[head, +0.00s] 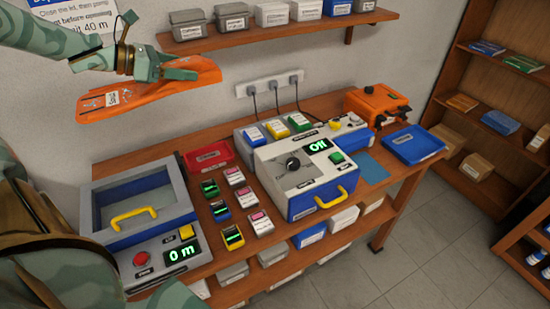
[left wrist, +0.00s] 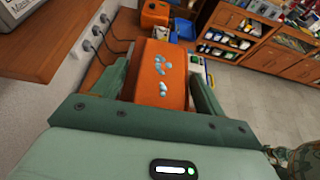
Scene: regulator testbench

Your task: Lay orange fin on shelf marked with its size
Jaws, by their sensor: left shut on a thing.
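The orange fin (head: 135,95) is long and flat, with a small white label and dark marks on it. My left gripper (head: 185,75) is shut on it and holds it in the air in front of the wall, above the left part of the bench. In the left wrist view the fin (left wrist: 160,72) sits between the two green fingers and shows pale blue marks. The size on its label is too small to read. A brown shelf unit (head: 456,62) stands at the far right; I see no readable size marks on it. My right gripper is not in view.
The wooden bench (head: 395,190) holds a lidded blue-grey chamber (head: 140,190), a test unit reading "Off" (head: 300,175), several small gauges, a red tray (head: 207,157), an orange case (head: 376,105) and a blue tray (head: 413,145). A wall shelf (head: 290,32) with bins runs above. Grey floor is clear at right.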

